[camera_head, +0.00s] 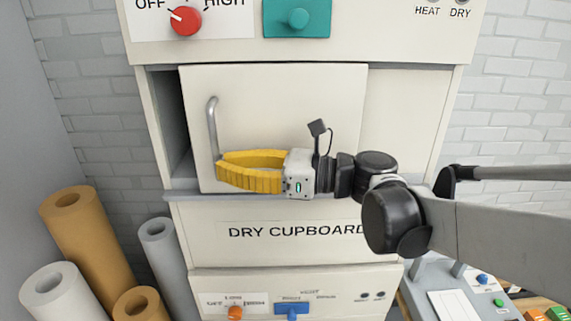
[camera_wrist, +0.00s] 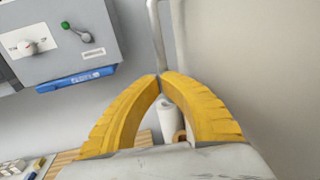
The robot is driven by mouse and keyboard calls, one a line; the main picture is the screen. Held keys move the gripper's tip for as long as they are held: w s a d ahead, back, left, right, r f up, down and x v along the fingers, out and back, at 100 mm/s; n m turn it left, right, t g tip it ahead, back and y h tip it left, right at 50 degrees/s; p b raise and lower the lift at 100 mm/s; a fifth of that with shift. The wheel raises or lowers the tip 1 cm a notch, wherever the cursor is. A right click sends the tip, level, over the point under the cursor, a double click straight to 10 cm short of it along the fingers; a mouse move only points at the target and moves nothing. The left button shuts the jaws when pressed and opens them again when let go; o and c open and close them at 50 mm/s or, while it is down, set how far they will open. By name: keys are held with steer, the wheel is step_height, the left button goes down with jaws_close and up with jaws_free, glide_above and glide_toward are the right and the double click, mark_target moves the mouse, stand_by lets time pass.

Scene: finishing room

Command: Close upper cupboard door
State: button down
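The upper cupboard door (camera_head: 275,105) is a pale cream panel above the "DRY CUPBOARD" label. It stands partly open, with a dark gap along its left side. Its grey upright bar handle (camera_head: 211,125) is near the left edge. My gripper (camera_head: 218,168) reaches in from the right with its yellow fingers at the handle's lower end. In the wrist view, the fingertips (camera_wrist: 160,76) come together at the handle bar (camera_wrist: 155,35), and the door (camera_wrist: 255,60) fills the right side. The fingers look shut on the handle; the exact contact is partly hidden.
Brown and white rolls (camera_head: 85,235) stand at the lower left. A red knob (camera_head: 186,20) and a teal switch (camera_head: 297,18) sit above the door. A lower control panel (camera_head: 265,307) is below. A grey control box (camera_wrist: 65,40) shows in the wrist view.

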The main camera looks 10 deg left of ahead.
steer(key=s+a, duration=0.2)
steer(key=a, duration=0.6)
steer(key=shift+b, duration=0.45)
steer(key=shift+s, duration=0.1)
